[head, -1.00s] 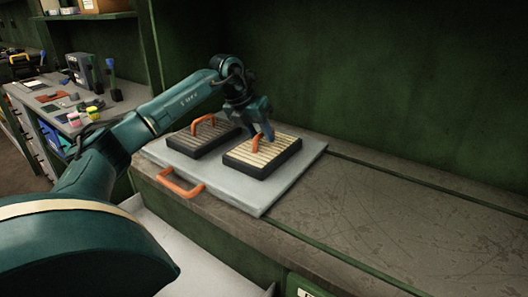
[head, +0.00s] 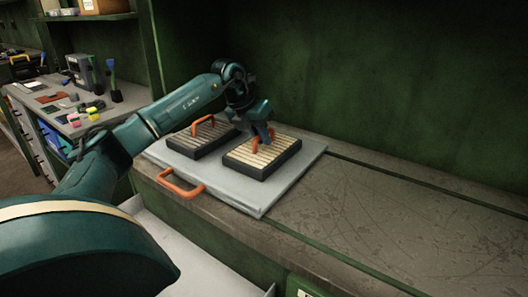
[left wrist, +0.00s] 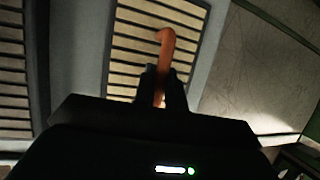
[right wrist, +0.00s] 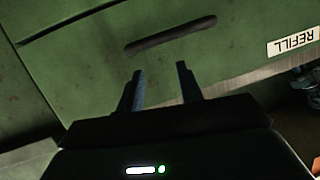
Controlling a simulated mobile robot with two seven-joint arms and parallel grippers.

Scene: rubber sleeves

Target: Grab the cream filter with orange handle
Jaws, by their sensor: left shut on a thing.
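The cream filter (head: 250,153) is a ribbed panel in a dark frame, lying flat on the right part of a grey tray (head: 225,188). Its orange handle (left wrist: 166,40) stands up from the ribs. My left gripper (head: 270,138) is over the filter with its fingers shut on this handle; in the left wrist view the fingers (left wrist: 162,80) close on both sides of it. The fingers hide part of the handle. My right gripper (right wrist: 160,70) is open and empty in front of a green panel; it is not in the head view.
A second, greyer ribbed filter (head: 190,143) with an orange handle (head: 203,121) sits beside it on the tray. The tray has its own orange handle (head: 180,186) at the front. The bench (head: 400,225) to the right is clear. A green wall stands close behind.

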